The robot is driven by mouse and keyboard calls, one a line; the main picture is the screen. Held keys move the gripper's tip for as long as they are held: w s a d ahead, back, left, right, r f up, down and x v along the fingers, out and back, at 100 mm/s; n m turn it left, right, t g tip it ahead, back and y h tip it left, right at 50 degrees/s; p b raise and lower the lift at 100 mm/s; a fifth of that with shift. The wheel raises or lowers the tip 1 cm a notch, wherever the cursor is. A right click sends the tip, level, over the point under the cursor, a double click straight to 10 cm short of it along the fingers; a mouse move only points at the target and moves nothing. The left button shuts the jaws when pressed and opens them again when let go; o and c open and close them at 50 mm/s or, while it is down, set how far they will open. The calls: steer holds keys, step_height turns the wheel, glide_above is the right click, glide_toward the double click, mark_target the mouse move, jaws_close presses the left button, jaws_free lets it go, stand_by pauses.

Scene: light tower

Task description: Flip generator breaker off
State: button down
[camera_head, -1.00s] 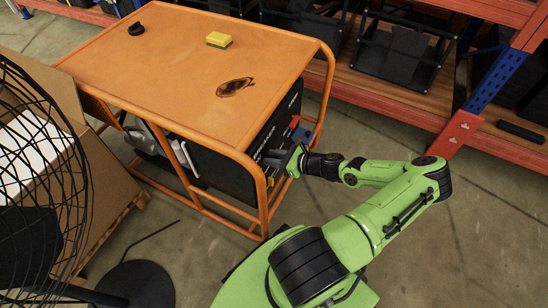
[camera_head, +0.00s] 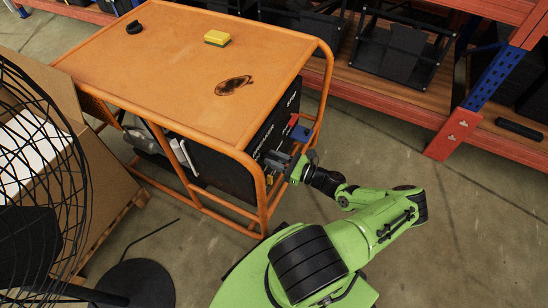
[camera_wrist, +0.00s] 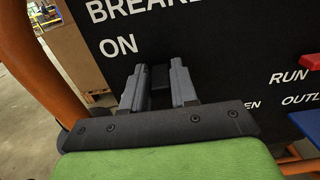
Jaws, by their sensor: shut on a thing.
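The generator (camera_head: 160,70) has an orange frame and top, with a black control panel (camera_head: 283,112) on its right end. My gripper (camera_head: 280,160) is at the lower part of this panel. In the wrist view, the two grey fingers of my gripper (camera_wrist: 158,74) reach the black panel (camera_wrist: 225,45) just below and right of the white word "ON". They are shut on a small dark piece between them, which appears to be the breaker switch (camera_wrist: 161,76). The fingers hide much of it, so its position is unclear.
A blue part (camera_head: 301,132) sticks out of the panel right of my gripper; a red part (camera_wrist: 310,62) shows near "RUN". An orange frame post (camera_wrist: 35,60) stands close on the left. A fan (camera_head: 45,190) and shelving (camera_head: 400,90) stand nearby.

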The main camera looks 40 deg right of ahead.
steer(key=shift+f+t+y, duration=0.4)
steer(key=shift+f+t, duration=0.1)
steer(key=shift+t, duration=0.6)
steer(key=c, duration=1)
jaws_free()
steer(key=shift+o, duration=0.2)
